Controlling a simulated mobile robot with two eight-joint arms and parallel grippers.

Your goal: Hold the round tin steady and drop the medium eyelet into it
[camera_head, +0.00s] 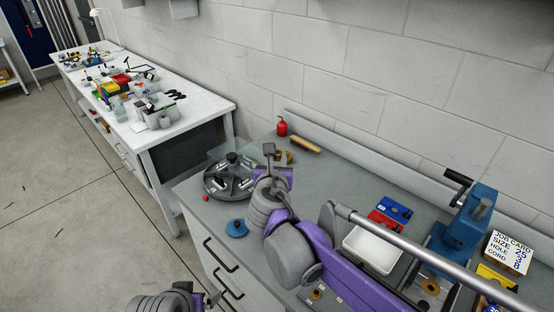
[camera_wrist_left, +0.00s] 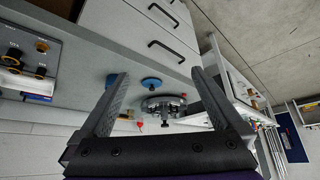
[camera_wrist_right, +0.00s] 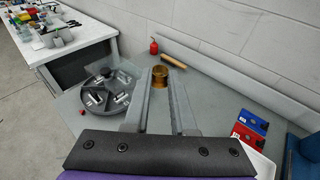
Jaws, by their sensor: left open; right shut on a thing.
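My right gripper (camera_wrist_right: 160,84) is shut on a small brass-coloured piece (camera_wrist_right: 160,75), seemingly the medium eyelet; the fingers partly hide it. Just beyond the fingertips in the right wrist view is a round, open, brass-coloured thing (camera_wrist_right: 175,63), which looks like the round tin. In the head view it shows as brown patches (camera_head: 289,157) behind my right gripper (camera_head: 268,150), which partly hides it. I cannot tell the height between piece and tin. My left gripper (camera_wrist_left: 160,92) is open and empty, off the bench's front edge, at the bottom of the head view (camera_head: 214,298).
A grey round divided tray (camera_head: 210,185) with silver parts stands left of my right gripper. A blue disc (camera_head: 236,228) and red ball (camera_head: 205,199) lie near the front edge. A red can (camera_head: 282,127) and wooden rod (camera_head: 305,145) are behind. A white tray (camera_head: 371,248) and blue press (camera_head: 468,225) stand right.

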